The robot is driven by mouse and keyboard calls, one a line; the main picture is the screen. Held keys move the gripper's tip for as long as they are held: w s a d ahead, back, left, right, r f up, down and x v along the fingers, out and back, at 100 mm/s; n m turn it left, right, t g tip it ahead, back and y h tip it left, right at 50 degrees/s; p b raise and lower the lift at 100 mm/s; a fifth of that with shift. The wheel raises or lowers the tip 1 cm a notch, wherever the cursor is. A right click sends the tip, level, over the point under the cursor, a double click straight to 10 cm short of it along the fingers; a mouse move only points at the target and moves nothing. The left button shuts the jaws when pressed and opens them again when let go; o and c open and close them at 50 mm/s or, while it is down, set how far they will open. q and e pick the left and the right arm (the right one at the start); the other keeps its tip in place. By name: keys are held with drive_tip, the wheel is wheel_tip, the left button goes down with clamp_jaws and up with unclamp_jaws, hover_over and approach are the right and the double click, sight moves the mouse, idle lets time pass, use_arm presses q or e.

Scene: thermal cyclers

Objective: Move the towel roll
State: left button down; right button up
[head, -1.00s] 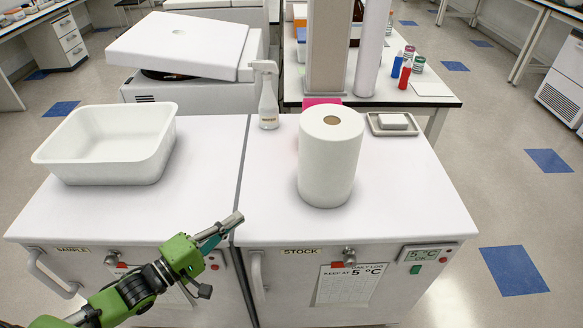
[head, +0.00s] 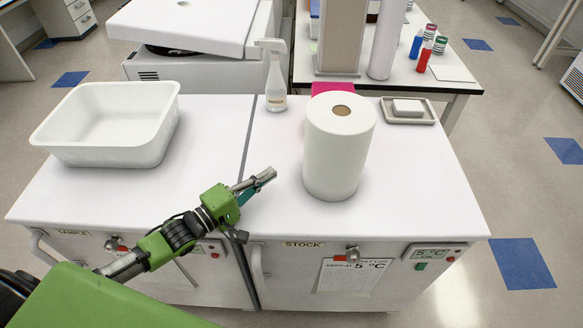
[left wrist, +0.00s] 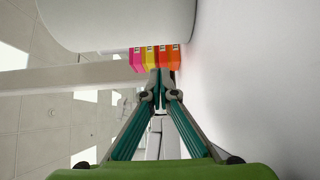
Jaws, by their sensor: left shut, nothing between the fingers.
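The white towel roll (head: 334,150) stands upright on the right-hand STOCK cabinet top, with its brown core hole facing up. It also shows large at the top of the left wrist view (left wrist: 120,22). My left gripper (head: 268,175) is shut and empty, just left of the roll and apart from it, low over the cabinet top. Its fingers meet at the tips in the left wrist view (left wrist: 158,80). My right gripper is not in view.
A white basin (head: 108,128) stands on the left cabinet. A spray bottle (head: 275,82), a pink box (head: 333,89) and a dish with a white block (head: 408,110) stand along the back. The cabinet top right of the roll is clear.

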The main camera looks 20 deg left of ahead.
use_arm(q)
drive_tip(key=w+d, duration=0.1)
drive_tip(key=d, duration=0.1)
drive_tip(key=w+d+p, duration=0.1)
drive_tip(key=w+d, duration=0.1)
drive_tip(key=shift+w+r, duration=0.2)
drive_tip(key=shift+w, duration=0.05)
drive_tip(key=shift+w+d+f+p, duration=0.15)
drive_tip(key=shift+d+p, duration=0.2)
drive_tip(key=shift+d, duration=0.35)
